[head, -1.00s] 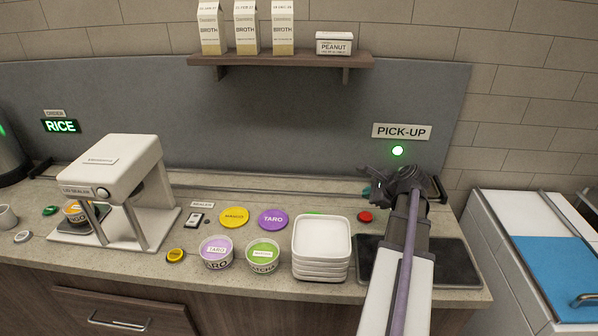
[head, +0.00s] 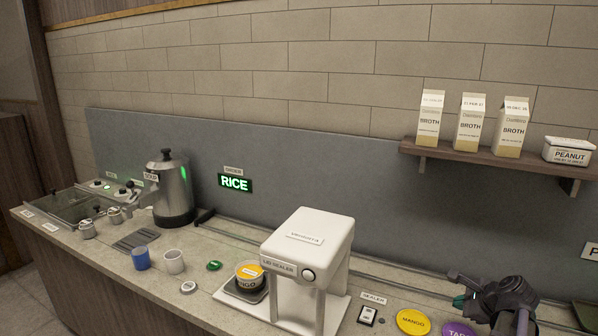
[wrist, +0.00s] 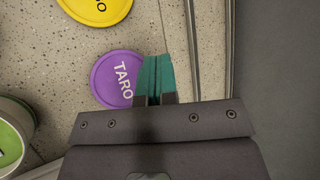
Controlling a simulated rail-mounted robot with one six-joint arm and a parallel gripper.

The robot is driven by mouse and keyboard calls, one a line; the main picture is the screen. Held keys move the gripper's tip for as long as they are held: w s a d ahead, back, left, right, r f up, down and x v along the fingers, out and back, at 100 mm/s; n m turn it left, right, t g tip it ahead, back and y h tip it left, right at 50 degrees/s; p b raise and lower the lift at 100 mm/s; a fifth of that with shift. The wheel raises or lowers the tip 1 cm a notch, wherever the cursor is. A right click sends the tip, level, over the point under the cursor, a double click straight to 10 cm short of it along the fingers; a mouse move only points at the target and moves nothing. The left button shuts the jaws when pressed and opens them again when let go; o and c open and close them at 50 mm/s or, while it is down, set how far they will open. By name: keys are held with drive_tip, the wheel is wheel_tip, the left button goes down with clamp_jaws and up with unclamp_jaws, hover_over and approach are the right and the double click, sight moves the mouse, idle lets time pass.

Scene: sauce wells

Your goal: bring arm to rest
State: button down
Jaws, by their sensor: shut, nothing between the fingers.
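My gripper (wrist: 152,80) has teal fingers pressed together, shut with nothing between them. In the wrist view it hangs over the counter beside the purple TARO lid (wrist: 117,80). The yellow MANGO lid (head: 412,321) lies to the left of the purple one. It also shows in the wrist view (wrist: 96,8).
The white lid sealer (head: 309,250) stands on the counter with a mango cup (head: 249,274) in it. A shelf (head: 480,156) carries broth cartons.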

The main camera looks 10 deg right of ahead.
drive_tip(key=w+a+n+g, duration=0.1)
drive_tip(key=a+n, duration=0.1)
drive_tip(key=a, duration=0.2)
drive_tip(key=a+f+n+y, duration=0.1)
drive_tip(key=a+n, duration=0.2)
drive_tip(key=a, duration=0.1)
drive_tip(key=w+a+n+g, duration=0.1)
drive_tip(key=a+n, duration=0.1)
drive_tip(key=a, duration=0.3)
drive_tip(key=shift+w+f+g+y, duration=0.3)
drive_tip(key=shift+f, duration=0.05)
drive_tip(key=a+n+g, duration=0.1)
drive_tip(key=a+n, duration=0.1)
drive_tip(key=a, duration=0.1)
drive_tip(key=a+n, duration=0.2)
drive_tip(key=a, duration=0.2)
drive_tip(key=a+f+n+g, duration=0.1)
drive_tip(key=a+n, duration=0.1)
drive_tip(key=a, duration=0.2)
drive_tip(key=shift+s+n+g+p, duration=0.3)
drive_tip(key=shift+n+p, duration=0.1)
drive_tip(key=s+a+n+g+h, duration=0.2)
drive_tip(key=s+a+n, duration=0.3)
drive_tip(key=a+n, duration=0.5)
drive_tip(key=a+g, duration=0.1)
drive_tip(key=a, duration=0.3)
drive_tip(key=shift+s+a+f+n, duration=0.2)
drive_tip(key=shift+a+f+n, duration=0.1)
drive_tip(key=shift+n, duration=0.1)
